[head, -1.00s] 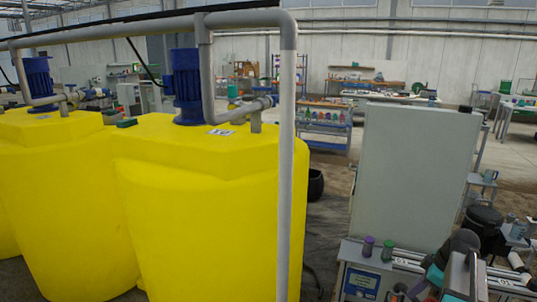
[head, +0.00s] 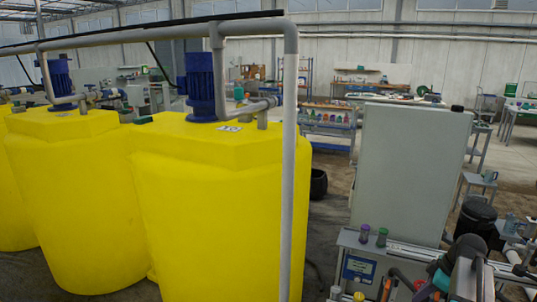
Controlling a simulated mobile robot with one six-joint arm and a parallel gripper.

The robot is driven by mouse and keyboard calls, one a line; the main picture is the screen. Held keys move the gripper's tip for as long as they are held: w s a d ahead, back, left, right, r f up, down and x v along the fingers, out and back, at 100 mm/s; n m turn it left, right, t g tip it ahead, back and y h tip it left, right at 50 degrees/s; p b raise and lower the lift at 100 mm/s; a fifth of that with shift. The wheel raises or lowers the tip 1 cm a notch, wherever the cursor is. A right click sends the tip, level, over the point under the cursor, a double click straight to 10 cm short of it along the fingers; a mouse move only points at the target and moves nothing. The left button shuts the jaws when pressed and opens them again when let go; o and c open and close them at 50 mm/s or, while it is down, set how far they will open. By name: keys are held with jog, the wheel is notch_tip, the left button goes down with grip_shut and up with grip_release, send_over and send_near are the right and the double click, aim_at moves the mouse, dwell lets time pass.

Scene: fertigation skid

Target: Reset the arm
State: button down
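A dark rounded part with teal trim (head: 464,262), which looks like part of my arm, stands at the lower right of the head view. It is in front of the bench with the blue panel. It runs out of the frame at the bottom. I cannot make out my gripper or its fingertips in this view, so whether it holds anything does not show.
Large yellow tanks (head: 215,215) with blue motors (head: 201,86) fill the left. A grey pipe (head: 289,170) stands before them. A grey cabinet (head: 408,165) stands behind the bench (head: 350,243), which bears purple- and green-capped bottles (head: 373,236). Open floor (head: 325,225) lies between tanks and cabinet.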

jog(key=s+a+f+n+g+y+b, duration=0.1)
jog(key=s+a+f+g+b, duration=0.15)
jog(key=a+f, duration=1.05)
jog(key=s+a+f+n+g+b, duration=0.1)
jog(key=s+a+f+n+g, duration=0.2)
jog(key=a+f, duration=0.95)
jog(key=s+a+f+m+g+h+b, duration=0.1)
jog(key=s+a+f+m, duration=0.3)
jog(key=s+f, duration=0.5)
jog(key=s+a+f+m+g+h+b, duration=0.1)
jog(key=s+a+f+m+h, duration=0.2)
jog(key=s+f+m, duration=0.6)
jog(key=s+f, duration=0.1)
jog(key=s, duration=0.7)
jog(key=shift+a+f+m+g, duration=0.15)
jog(key=shift+a+m+g, duration=0.15)
jog(key=shift+a+g, duration=0.1)
